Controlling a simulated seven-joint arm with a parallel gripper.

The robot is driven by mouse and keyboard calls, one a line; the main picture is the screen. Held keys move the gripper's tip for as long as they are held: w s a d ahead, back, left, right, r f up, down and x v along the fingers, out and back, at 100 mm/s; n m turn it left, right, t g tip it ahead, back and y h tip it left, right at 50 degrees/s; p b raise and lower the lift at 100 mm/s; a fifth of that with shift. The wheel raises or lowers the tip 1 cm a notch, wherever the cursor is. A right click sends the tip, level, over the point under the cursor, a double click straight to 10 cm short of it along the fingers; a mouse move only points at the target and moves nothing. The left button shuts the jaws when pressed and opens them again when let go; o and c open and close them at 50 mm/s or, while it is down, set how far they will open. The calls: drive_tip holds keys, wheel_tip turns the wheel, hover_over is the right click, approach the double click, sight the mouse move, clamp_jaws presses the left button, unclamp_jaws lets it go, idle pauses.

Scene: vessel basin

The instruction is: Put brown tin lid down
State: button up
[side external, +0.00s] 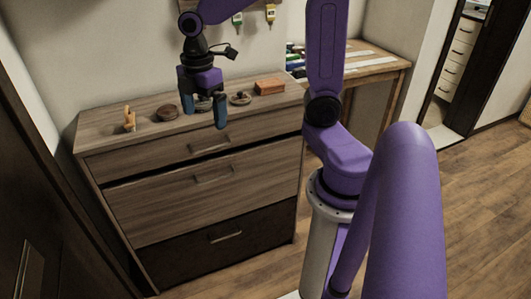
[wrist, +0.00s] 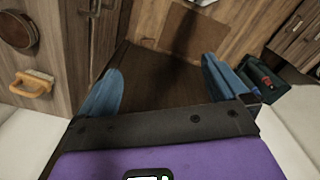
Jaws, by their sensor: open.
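My gripper (side external: 204,108) is above the middle of the wooden dresser top, pointing down with its two blue fingers spread apart. The wrist view shows the fingers (wrist: 163,88) wide open, with no clearly held thing between them. A round brown lid-like piece (side external: 167,113) lies on the dresser top to the left of my gripper; a round brown piece (wrist: 18,30) is at the upper left of the wrist view. A smaller dark round piece (side external: 241,98) lies to the right of my gripper. I cannot tell for sure which is the tin lid. My fingers partly hide the surface behind them.
A yellow-orange handled item (side external: 129,119) stands near the dresser's left end and shows in the wrist view (wrist: 32,85). An orange-brown block (side external: 270,87) lies at the right end. A wooden desk (side external: 372,65) stands to the right. The wall is close behind.

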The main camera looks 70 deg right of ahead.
drive_tip(key=s+a+f+m, duration=0.1)
drive_tip(key=s+a, duration=0.2)
drive_tip(key=s, duration=0.6)
drive_tip(key=s+a+f+m, duration=0.1)
drive_tip(key=s+a+f, duration=0.1)
drive_tip(key=s, duration=0.7)
drive_tip(key=shift+a, duration=0.8)
